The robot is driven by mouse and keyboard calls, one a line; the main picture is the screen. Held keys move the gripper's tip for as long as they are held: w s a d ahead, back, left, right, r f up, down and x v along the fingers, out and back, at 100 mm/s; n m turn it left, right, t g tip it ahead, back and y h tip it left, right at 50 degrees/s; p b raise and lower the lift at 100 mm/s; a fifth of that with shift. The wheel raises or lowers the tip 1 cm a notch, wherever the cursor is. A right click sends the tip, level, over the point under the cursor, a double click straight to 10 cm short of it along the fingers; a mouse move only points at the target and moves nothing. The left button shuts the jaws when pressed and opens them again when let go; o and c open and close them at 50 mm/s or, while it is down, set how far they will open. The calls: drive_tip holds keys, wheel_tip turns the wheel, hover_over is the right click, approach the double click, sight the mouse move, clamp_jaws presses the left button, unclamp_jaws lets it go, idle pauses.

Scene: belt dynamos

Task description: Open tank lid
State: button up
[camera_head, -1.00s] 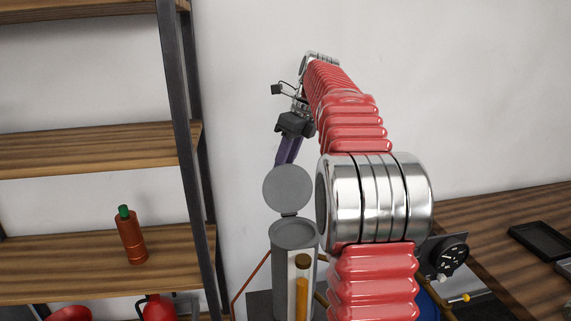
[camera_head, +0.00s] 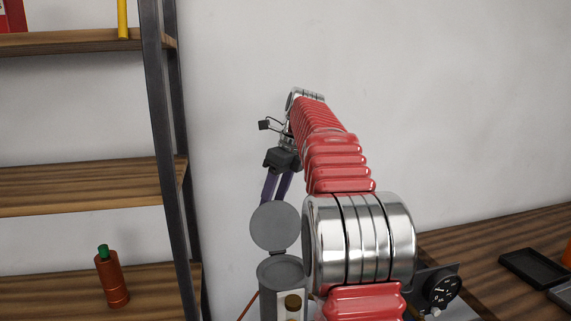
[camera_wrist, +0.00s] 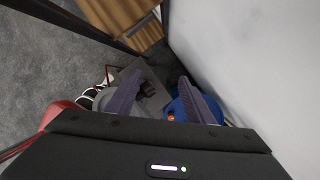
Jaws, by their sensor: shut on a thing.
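The tank is a grey cylinder (camera_head: 281,270) with a lighter front strip, cut off by the bottom edge in the head view. Its round grey lid (camera_head: 274,227) stands raised on a hinge, tilted well up from the tank top. My gripper (camera_head: 274,201) is at the lid's upper rim, fingers pointing down. Its two purple fingers show a gap between them, and their tips meet the lid's edge in the picture. The fingers also show in the wrist view (camera_wrist: 158,78), where their hold on the lid cannot be made out.
A wooden shelf rack (camera_head: 164,130) stands at left, bearing a red-brown bottle (camera_head: 112,280) with a green cap. A white wall is close behind my gripper. A wooden table (camera_head: 500,235) with a black tray (camera_head: 533,268) is at right. A blue object (camera_wrist: 190,107) lies below the fingers.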

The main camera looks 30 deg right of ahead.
drive_tip(key=v, duration=1.3)
drive_tip(key=shift+s+r, duration=0.25)
drive_tip(key=shift+s, duration=0.1)
drive_tip(key=shift+a, duration=0.2)
drive_tip(key=s+a+f+n+t+h, duration=0.1)
drive_tip(key=s+a+f+n, duration=0.25)
drive_tip(key=a+n, duration=0.5)
drive_tip(key=s+a+f+n+t+h, duration=0.1)
drive_tip(key=s+a+f+n, duration=0.1)
drive_tip(key=s+a+n, duration=0.45)
drive_tip(key=s+a+f+n, duration=0.5)
drive_tip(key=s+f+n, duration=0.2)
drive_tip(key=f, duration=0.3)
drive_tip(key=s+a+f+n+t, duration=0.1)
drive_tip(key=s+a+f+n, duration=0.5)
drive_tip(key=f, duration=0.5)
drive_tip(key=s+n, duration=0.2)
drive_tip(key=n, duration=0.1)
